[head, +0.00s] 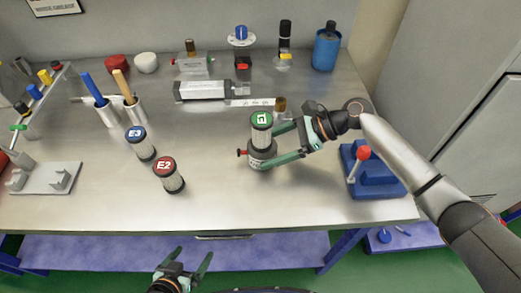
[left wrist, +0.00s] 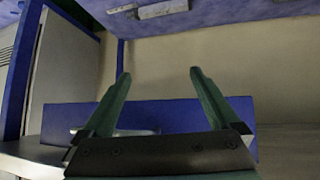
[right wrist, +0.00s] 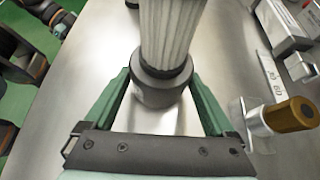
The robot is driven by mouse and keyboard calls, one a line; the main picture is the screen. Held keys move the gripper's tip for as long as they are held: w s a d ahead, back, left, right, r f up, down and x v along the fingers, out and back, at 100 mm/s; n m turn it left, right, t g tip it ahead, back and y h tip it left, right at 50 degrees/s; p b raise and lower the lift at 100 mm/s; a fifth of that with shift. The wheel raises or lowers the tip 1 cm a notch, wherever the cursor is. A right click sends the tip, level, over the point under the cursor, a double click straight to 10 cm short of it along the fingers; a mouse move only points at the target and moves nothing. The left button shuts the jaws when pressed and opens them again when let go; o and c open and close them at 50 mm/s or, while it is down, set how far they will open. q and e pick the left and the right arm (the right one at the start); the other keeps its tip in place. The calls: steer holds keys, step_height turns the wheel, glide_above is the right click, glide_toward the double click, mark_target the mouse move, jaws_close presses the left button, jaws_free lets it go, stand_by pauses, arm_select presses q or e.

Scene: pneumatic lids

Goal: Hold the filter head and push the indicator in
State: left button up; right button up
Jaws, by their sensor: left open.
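The filter head (head: 261,155) is a dark grey round body standing on the table. A pale pleated filter with a green E1 cap (head: 261,119) stands upright on it. The red indicator (head: 240,153) sticks out of the head's left side. My right gripper (head: 268,150) reaches in from the right with one finger on the far side and one on the near side of the head. In the right wrist view the head (right wrist: 158,88) sits between the fingertips, which appear to touch it. My left gripper (head: 190,262) is open and empty in front of the table, below its front edge.
Filters E3 (head: 140,145) and E2 (head: 169,177) stand to the left. A blue fixture with a red knob (head: 374,175) is at the right, near my right arm. Several valves and bottles line the back. The table's front middle is clear.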

steer(key=shift+r, duration=0.1)
steer(key=c, duration=0.6)
steer(key=shift+f, duration=0.35)
